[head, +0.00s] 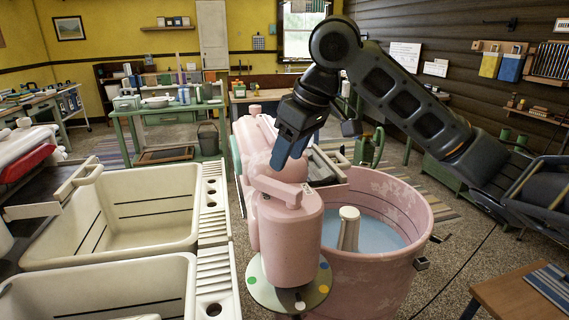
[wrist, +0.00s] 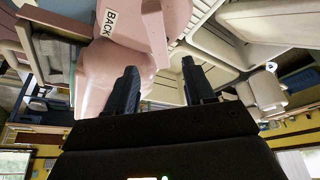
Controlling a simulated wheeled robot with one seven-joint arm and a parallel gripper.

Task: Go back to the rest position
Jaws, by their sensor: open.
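My gripper (wrist: 160,90) is open in the wrist view, with its two dark fingers apart and nothing between them that I can see it hold. In the head view my gripper (head: 291,155) hangs at the end of my bent arm, over the top of the pink wringer washer (head: 365,275). A blue finger lies in front of the pink wringer housing; I cannot tell whether it touches it. The washer also shows in the wrist view (wrist: 105,75), close beside the left finger, with a label reading "BACK" (wrist: 110,22).
Pale water (head: 375,237) and an agitator post (head: 348,230) are in the washer tub. Cream double sinks (head: 150,212) stand to the left. A round plate with coloured dots (head: 262,290) sits below the wringer post. A wooden table (head: 510,300) is at the front right. A green table (head: 165,106) stands behind.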

